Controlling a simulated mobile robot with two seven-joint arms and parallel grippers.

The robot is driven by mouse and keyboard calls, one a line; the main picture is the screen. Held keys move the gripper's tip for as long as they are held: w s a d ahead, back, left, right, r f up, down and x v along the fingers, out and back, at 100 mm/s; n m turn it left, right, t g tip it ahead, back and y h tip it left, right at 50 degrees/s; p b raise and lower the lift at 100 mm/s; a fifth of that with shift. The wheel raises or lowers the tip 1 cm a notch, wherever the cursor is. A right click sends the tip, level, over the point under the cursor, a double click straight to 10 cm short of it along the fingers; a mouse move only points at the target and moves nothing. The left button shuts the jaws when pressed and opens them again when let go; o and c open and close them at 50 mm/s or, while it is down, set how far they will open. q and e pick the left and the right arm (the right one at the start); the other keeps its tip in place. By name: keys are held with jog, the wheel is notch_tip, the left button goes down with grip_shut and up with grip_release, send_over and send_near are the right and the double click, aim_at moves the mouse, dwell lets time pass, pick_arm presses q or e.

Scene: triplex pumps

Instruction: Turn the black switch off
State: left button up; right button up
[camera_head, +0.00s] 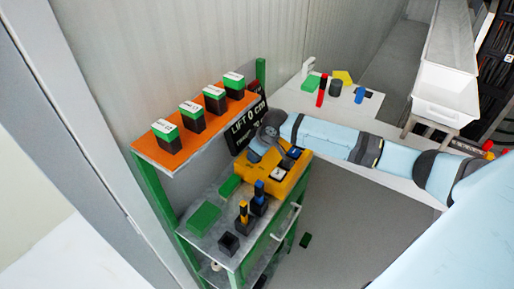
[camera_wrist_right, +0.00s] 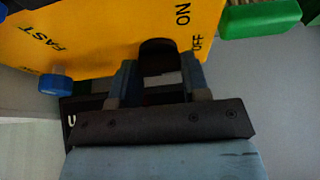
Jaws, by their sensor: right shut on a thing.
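The yellow control box (camera_head: 290,184) stands on the grey shelf top of the green-framed rack in the head view. In the right wrist view, its yellow face (camera_wrist_right: 95,30) carries the words FAST, ON and OFF. The black switch (camera_wrist_right: 157,52) sticks out from the face beside ON and OFF. My right gripper (camera_wrist_right: 160,68) is shut on the black switch, one finger on each side. In the head view my right gripper (camera_head: 259,147) reaches the back of the box and hides the switch. My left gripper is not in view.
A blue knob (camera_wrist_right: 55,83) and a green part (camera_wrist_right: 260,19) lie close to my right fingers. Green-topped blocks (camera_head: 191,115) sit on the orange shelf. A white bin (camera_head: 445,95) stands at the back right.

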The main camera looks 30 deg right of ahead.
dwell(0.4)
jog(key=o, duration=0.6)
jog(key=shift+o, duration=0.2)
jog(key=b+v, duration=0.1)
jog(key=v, duration=1.3)
jog(key=shift+a+f, duration=0.1)
jog(key=shift+s, duration=0.1)
